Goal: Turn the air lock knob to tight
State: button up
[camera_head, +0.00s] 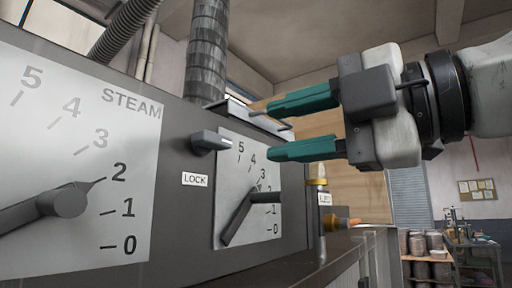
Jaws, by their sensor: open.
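The knob (210,140) is a small grey bar-shaped handle sticking out of the dark panel, above a white label reading LOCK (195,180). It points to the right and slightly toward me. No "tight" marking is readable by it. My gripper (268,131) has two teal fingers, spread apart and empty. It reaches in from the right, with its fingertips right of the knob and apart from it. The fingers show in front of the upper part of the smaller dial. The exact depth between fingertips and knob is hard to tell.
A large STEAM dial (130,215) with a dark lever fills the left. A smaller dial (232,165) with a pointer (238,215) lies right of the knob. Barrels (438,255) stand far right.

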jog(key=shift+v, duration=1.15)
jog(key=shift+w, duration=0.1)
